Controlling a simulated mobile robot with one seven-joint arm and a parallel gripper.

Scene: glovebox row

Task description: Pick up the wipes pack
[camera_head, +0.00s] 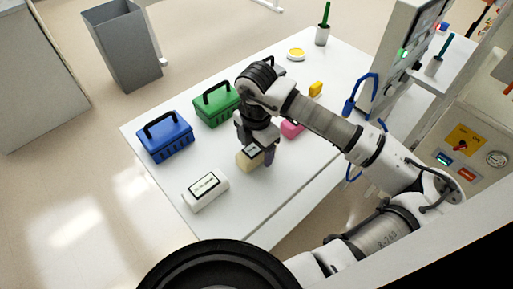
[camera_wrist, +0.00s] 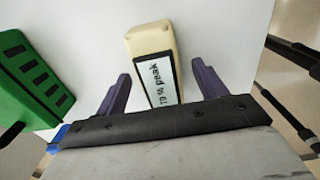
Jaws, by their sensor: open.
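My gripper (camera_head: 256,150) points down over the white table, with its two purple fingers apart. Gaps show between block and fingers. The cream block also shows in the head view (camera_head: 246,163), partly covered by my gripper. A white pack with a dark-framed label (camera_head: 206,188) lies near the table's front-left edge, apart from my gripper; its print is too small to read. I cannot tell surely which is the wipes pack.
A blue case (camera_head: 165,138) and a green case (camera_head: 215,103) with black handles stand left of my gripper. A pink item (camera_head: 292,129) and a yellow item (camera_head: 315,89) lie behind my arm. A grey bin (camera_head: 122,45) stands on the floor.

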